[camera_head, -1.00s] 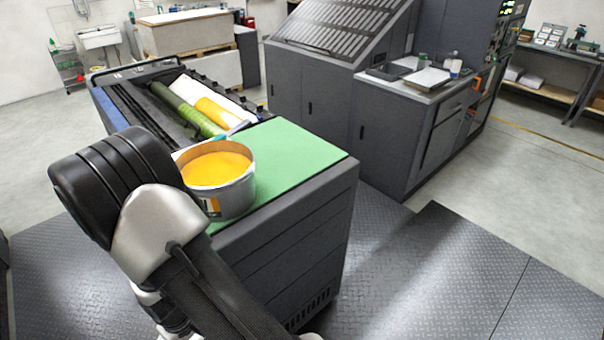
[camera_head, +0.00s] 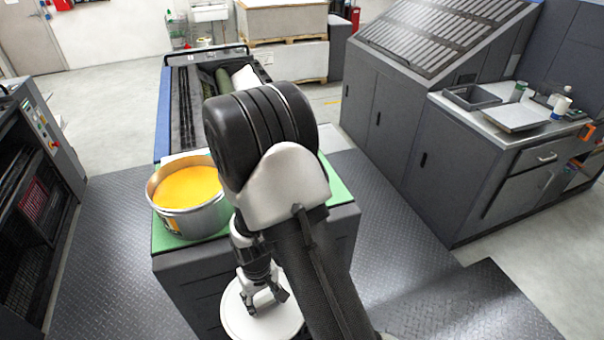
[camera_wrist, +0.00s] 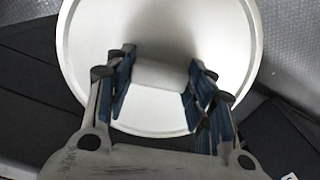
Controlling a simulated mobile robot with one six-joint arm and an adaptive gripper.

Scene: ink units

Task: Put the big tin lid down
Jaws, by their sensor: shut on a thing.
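The big tin lid (camera_head: 237,318) is a round, pale metal disc with a raised rim. My gripper (camera_head: 264,300) is shut on a raised block at its middle and holds it in front of the cabinet with the green top. In the wrist view the lid (camera_wrist: 85,40) fills the upper middle, and the fingers of my gripper (camera_wrist: 160,82) stand on both sides of the block. My arm hides the lid's right part in the head view. The open tin (camera_head: 190,222) of yellow ink stands on the left of the green top (camera_head: 170,240).
The ink unit with rollers (camera_head: 183,110) lies behind the green top. A grey counter (camera_head: 480,115) at the right bears a tray (camera_head: 470,97), a flat pale plate (camera_head: 516,119) and small containers. A dark rack (camera_head: 35,190) stands at the left. The tread-plate floor (camera_head: 100,250) between is clear.

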